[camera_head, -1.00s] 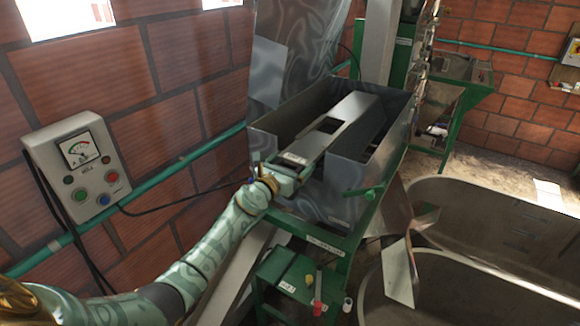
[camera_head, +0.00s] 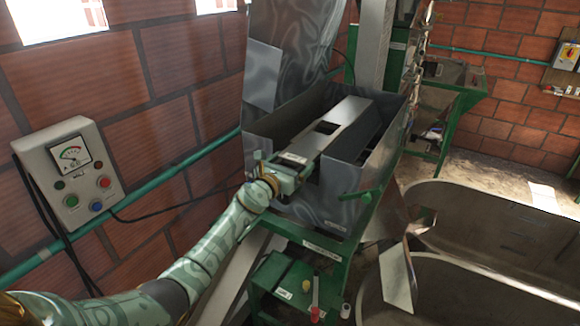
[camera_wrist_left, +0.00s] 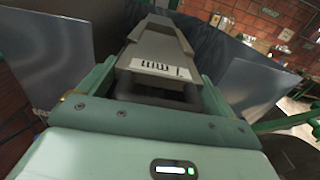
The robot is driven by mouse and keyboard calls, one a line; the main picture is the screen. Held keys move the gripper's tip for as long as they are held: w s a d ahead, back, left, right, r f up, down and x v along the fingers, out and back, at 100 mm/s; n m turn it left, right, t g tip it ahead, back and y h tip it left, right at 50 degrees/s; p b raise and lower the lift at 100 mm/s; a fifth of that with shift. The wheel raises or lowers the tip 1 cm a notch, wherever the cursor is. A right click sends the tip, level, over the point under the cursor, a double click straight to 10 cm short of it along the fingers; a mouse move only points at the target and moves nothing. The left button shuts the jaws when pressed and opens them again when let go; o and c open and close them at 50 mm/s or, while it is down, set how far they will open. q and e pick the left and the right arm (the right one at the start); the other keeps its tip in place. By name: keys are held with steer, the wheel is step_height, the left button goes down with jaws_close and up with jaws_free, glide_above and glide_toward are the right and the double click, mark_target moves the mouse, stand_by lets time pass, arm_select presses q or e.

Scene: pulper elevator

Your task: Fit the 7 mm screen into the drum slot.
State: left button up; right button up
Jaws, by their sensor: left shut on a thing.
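My left gripper (camera_head: 287,178) is shut on the near handle end of a long grey screen (camera_head: 343,122) with a white label. In the left wrist view, the screen (camera_wrist_left: 160,48) stretches straight ahead from my left gripper (camera_wrist_left: 155,95), its label marks unreadable. The screen lies lengthwise over the open grey metal drum housing (camera_head: 345,185), its near end at the housing's cut-away front wall. A dark rectangular opening shows partway along it. I cannot tell how deep it sits or whether it touches the slot, which is hidden. My right gripper is out of view.
A control box (camera_head: 85,180) with a dial and buttons hangs on the brick wall at left. A green stand (camera_head: 275,275) with small bottles is below the housing. A bent metal sheet (camera_head: 398,278) and large tubs (camera_head: 475,205) stand at right. A green pipe runs along the wall.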

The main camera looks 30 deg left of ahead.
mark_target(301, 153)
arm_select(q)
steer(key=shift+w+d+b, duration=0.1)
steer(key=shift+w+b, duration=0.7)
steer(key=shift+w, duration=0.35)
steer(key=shift+w+d+b, duration=0.1)
steer(key=shift+w+b, duration=1.25)
steer(key=shift+w, duration=0.15)
steer(key=o, duration=1.3)
steer(key=shift+r, duration=0.1)
steer(key=shift+o, duration=0.2)
